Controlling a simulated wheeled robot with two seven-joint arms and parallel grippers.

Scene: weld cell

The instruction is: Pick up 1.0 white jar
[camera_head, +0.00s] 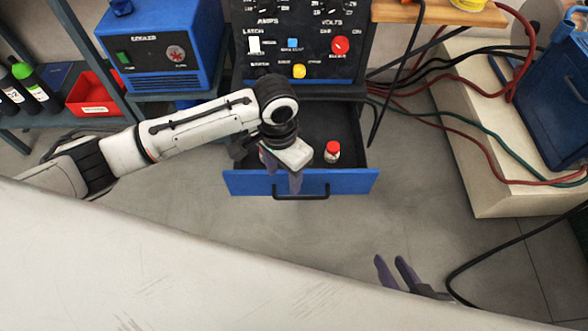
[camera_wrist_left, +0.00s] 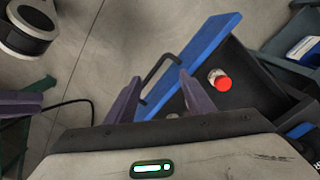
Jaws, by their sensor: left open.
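A small white jar with a red lid (camera_head: 332,152) stands in the open blue-fronted drawer (camera_head: 345,182), right of my left gripper. It also shows in the left wrist view (camera_wrist_left: 219,80), beyond the right-hand finger. My left gripper (camera_head: 294,184) is open and empty, pointing down over the drawer's front edge, apart from the jar. Its two purple fingers show in the left wrist view (camera_wrist_left: 158,88). A small pale thing (camera_wrist_left: 173,116) shows low between them; I cannot tell what it is. My right gripper (camera_head: 394,264) shows only its fingertips, apart and empty, at the lower right.
The drawer's black handle (camera_head: 302,190) sticks out at the front. A control panel (camera_head: 300,45) stands above the drawer. Red and black cables (camera_head: 440,105) hang at the right by a pale block (camera_head: 490,170).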

